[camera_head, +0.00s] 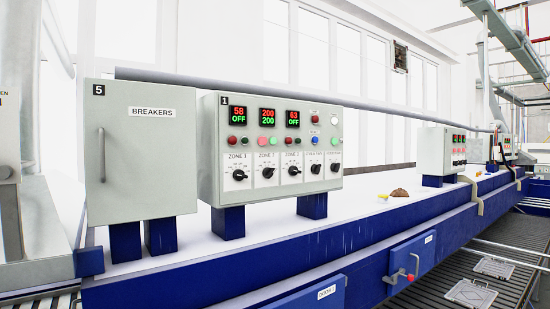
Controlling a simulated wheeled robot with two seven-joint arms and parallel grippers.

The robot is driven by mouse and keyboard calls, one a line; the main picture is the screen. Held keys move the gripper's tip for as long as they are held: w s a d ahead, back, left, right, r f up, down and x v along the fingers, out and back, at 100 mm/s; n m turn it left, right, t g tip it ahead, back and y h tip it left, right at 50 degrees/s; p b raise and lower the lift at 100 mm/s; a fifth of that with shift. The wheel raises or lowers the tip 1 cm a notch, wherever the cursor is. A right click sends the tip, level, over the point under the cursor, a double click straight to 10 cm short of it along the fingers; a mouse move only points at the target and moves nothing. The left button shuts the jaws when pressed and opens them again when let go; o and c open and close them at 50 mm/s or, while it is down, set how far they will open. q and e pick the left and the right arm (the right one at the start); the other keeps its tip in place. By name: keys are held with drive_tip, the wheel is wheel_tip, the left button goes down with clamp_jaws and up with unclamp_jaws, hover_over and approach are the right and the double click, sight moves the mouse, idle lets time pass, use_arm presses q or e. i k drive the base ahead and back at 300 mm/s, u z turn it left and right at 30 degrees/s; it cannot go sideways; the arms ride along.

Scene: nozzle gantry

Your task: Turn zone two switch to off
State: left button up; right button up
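A grey control panel (210,150) marked 1 stands on blue legs in the middle of the head view. Its lower row has several black rotary switches on white plates. The second from the left, the zone two switch (268,173), has its handle tilted up to the right. Its label is too small to read surely. The zone one switch (239,175) and the third switch (293,171) have handles turned more to the right. The middle display (267,116) reads 200 over 200; the left display (238,116) and right display (292,118) read OFF below. Neither gripper is in view.
A grey breaker cabinet (145,165) with a vertical handle stands left of the panel. Both stand on a long white-topped blue machine (250,282). A blue door (412,262) with a red knob is at the lower right. A brown lump (399,194) lies on the white top.

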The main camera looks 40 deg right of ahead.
sight(267, 173)
drive_tip(key=u, duration=0.95)
drive_tip(key=k, duration=0.9)
drive_tip(key=z, duration=1)
drive_tip(key=i, duration=0.25)
drive_tip(key=z, duration=0.1)
